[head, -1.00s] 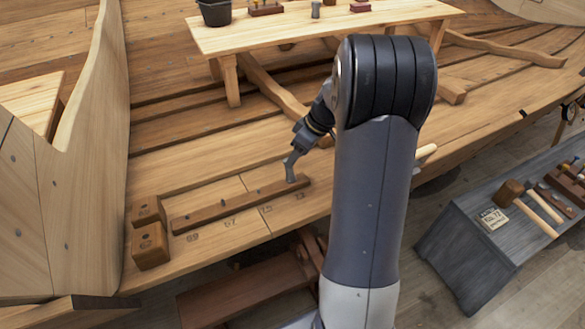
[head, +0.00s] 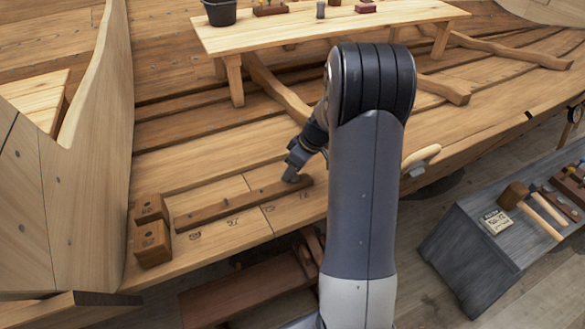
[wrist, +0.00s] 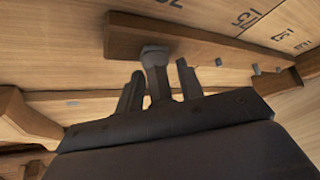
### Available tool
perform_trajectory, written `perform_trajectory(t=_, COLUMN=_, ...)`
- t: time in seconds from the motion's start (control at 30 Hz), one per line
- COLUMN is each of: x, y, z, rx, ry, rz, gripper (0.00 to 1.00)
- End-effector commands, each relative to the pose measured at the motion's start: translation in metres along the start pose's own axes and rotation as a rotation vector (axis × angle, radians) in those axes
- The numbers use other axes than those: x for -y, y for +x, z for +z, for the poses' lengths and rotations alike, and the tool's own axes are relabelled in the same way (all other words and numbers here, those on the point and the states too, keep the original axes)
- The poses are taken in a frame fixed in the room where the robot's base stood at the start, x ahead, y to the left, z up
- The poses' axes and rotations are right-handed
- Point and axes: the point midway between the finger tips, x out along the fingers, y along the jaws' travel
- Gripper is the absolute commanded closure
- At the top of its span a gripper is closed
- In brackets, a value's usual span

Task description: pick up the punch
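A grey metal punch (wrist: 155,65) with a wider, blocky end appears in the wrist view, that end against the dark wooden batten (wrist: 205,42). My gripper (wrist: 158,88) is open, with one finger on each side of the punch. The right finger stands clear of it; the left finger is very close, and I cannot tell if it touches. In the head view my gripper (head: 291,172) is at the right end of the batten (head: 225,211), and I cannot make out the punch apart from the fingers.
A pale workbench (head: 330,27) carries a dark bucket (head: 220,12) and small items behind. A grey bench (head: 480,262) with a mallet (head: 513,196) is at the right.

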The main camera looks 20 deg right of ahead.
Motion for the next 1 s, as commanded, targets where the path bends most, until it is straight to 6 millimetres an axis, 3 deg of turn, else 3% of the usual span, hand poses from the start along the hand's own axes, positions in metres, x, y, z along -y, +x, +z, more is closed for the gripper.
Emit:
perform_trajectory(t=0.4, x=-0.001, y=-0.001, z=0.000, rx=-0.001, ry=0.000, rz=0.002, gripper=0.99)
perform_trajectory(t=0.73, x=0.000, y=-0.009, z=-0.004, rx=-0.003, ry=-0.003, rz=0.006, gripper=1.00)
perform_trajectory(t=1.0, x=0.009, y=-0.056, z=-0.024, rx=-0.004, ry=-0.004, rz=0.006, gripper=1.00)
